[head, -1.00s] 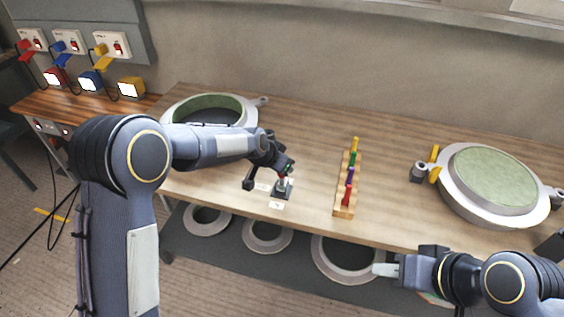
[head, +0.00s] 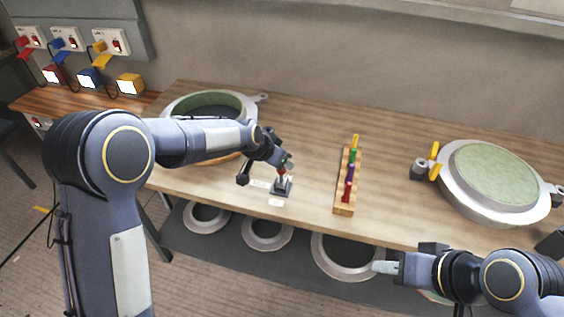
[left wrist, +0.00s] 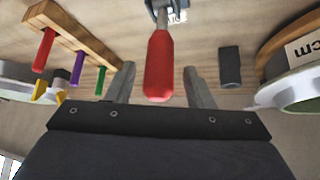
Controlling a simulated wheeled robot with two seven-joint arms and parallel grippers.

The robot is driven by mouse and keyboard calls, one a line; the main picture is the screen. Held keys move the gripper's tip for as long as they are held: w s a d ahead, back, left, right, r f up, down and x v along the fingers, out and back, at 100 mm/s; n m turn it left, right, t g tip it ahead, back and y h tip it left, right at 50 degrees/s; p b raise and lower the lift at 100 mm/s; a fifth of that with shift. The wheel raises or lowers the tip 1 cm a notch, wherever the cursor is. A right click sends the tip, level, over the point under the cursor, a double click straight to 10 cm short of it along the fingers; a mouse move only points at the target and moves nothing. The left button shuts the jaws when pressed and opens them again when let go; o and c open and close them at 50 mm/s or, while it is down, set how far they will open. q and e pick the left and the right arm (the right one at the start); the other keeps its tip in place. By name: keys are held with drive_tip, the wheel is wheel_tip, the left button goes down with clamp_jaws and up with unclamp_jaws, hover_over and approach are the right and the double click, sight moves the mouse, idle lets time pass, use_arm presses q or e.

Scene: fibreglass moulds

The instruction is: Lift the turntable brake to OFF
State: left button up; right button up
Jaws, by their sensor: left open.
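The turntable brake is a small lever with a red handle (head: 282,175) on a dark base (head: 281,189) near the table's front edge. In the left wrist view the red handle (left wrist: 159,65) stands between the two grey fingers of my left gripper (left wrist: 160,86), with a gap on each side. In the head view my left gripper (head: 286,164) is at the top of the handle, its fingers partly hidden by the wrist. My right gripper (head: 385,268) is in front of the table at the lower right, apart from the brake; its finger gap is not clear.
A wooden rack (head: 344,208) with coloured pegs stands right of the brake. A green-lined ring mould (head: 163,112) is at the back left, a round mould with a green top (head: 494,175) at the right. Rings lie on the shelf below. Bare table lies between rack and right mould.

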use_arm(q)
drive_tip(key=v, duration=0.5)
drive_tip(key=shift+s+r, duration=0.1)
drive_tip(key=s+a+r+n, duration=0.2)
drive_tip(key=s+a+r, duration=0.2)
drive_tip(key=s+a, duration=0.35)
drive_tip(key=s+a+r+n, duration=0.3)
drive_tip(key=s+a, duration=0.4)
drive_tip(key=a, duration=0.1)
drive_tip(key=s+a+f+n, duration=0.1)
drive_tip(key=s+a+n, duration=0.1)
drive_tip(key=s, duration=0.7)
drive_tip(key=s+a+f+n+y, duration=0.1)
drive_tip(key=s+a+f+n, duration=0.1)
drive_tip(key=s, duration=0.8)
drive_tip(key=shift+a+f+n, duration=0.25)
drive_tip(key=shift+n, duration=0.15)
